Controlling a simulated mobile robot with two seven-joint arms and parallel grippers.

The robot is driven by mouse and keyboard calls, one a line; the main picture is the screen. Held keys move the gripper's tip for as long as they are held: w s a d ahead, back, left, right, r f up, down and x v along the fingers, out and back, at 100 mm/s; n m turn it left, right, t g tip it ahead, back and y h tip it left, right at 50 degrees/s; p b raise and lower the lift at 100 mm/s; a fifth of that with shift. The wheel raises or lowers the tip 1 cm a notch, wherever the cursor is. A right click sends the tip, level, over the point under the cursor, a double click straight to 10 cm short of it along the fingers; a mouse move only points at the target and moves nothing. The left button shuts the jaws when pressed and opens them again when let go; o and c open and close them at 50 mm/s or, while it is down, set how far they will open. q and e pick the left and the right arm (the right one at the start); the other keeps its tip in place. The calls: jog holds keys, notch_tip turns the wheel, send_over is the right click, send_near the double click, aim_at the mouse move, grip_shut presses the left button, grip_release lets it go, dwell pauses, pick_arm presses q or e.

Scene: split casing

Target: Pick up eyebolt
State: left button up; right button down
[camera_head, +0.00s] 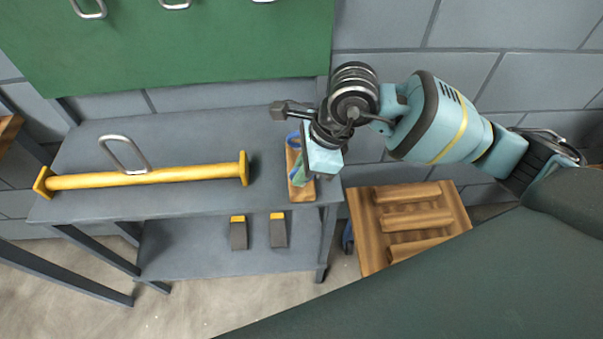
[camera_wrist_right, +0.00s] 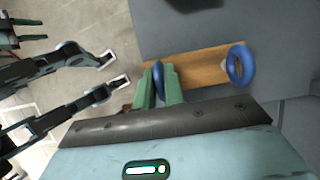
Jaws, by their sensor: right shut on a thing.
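My right gripper (camera_head: 299,177) is over the right end of the grey table. Its green fingers (camera_wrist_right: 162,85) are shut on a blue eyebolt (camera_wrist_right: 158,70), whose ring shows between them. That eyebolt is at the near end of a wooden block (camera_wrist_right: 195,70); whether it is still seated there is hidden. A second blue eyebolt (camera_wrist_right: 240,65) stands at the block's other end, and it also shows in the head view (camera_head: 293,139). The block also shows in the head view (camera_head: 302,195) beneath the gripper. I do not see my left gripper.
A yellow bar (camera_head: 145,177) with flanged ends lies along the grey table (camera_head: 190,205), a metal shackle (camera_head: 125,153) behind it. Two dark wedges (camera_head: 239,233) (camera_head: 278,231) lie on the lower shelf. A wooden tray (camera_head: 372,250) stands right. A green panel (camera_head: 190,45) is behind.

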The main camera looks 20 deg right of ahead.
aim_at(293, 173)
pick_arm(q)
jog(key=shift+w, duration=0.1)
pick_arm(e)
jog(key=shift+r, duration=0.2)
